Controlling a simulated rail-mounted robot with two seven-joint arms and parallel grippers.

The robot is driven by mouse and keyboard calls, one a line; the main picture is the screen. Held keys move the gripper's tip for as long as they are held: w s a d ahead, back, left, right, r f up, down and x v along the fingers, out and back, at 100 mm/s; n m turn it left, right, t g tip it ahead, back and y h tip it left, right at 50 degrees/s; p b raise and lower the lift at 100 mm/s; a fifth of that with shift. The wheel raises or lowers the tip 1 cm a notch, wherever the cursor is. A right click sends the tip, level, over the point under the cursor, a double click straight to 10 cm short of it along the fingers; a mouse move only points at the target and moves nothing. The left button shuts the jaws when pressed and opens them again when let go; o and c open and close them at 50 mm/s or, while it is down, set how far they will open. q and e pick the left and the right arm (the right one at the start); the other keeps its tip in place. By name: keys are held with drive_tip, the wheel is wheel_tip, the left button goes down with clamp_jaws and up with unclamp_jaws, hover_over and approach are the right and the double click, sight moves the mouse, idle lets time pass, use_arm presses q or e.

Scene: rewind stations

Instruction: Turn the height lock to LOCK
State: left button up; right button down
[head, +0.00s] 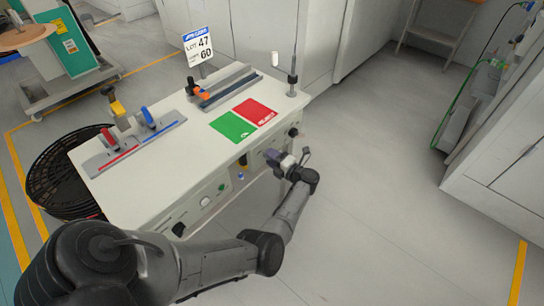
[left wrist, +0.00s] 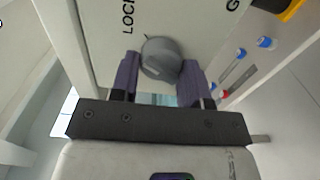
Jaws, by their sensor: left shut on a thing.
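The height lock is a round grey knob (left wrist: 162,52) on the pale front panel of the workbench. The word LOCK (left wrist: 128,14) is printed up and to its left in the left wrist view, and a cut-off label beginning with G (left wrist: 233,5) is at its upper right. My left gripper (head: 273,156) is at the bench's front panel in the head view; its purple fingers (left wrist: 160,64) are shut on the knob, one on each side. The knob is hidden behind the gripper in the head view, and I cannot tell where it points. My right gripper is not in view.
The white workbench (head: 180,175) carries a green mat (head: 232,127), a red mat (head: 256,112) and a holder with red and blue handles (head: 130,148). More controls, including a green button (head: 221,187), line its front. Open floor (head: 390,170) lies to the right.

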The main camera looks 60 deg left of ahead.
use_arm(q)
drive_tip(key=shift+m+p, duration=0.4)
drive_tip(key=shift+m, duration=1.2)
drive_tip(key=o, duration=0.9)
drive_tip(key=v, duration=1.3)
drive_tip(key=shift+w+d, duration=0.15)
drive_tip(key=shift+d, duration=0.25)
drive_tip(key=shift+w, duration=0.1)
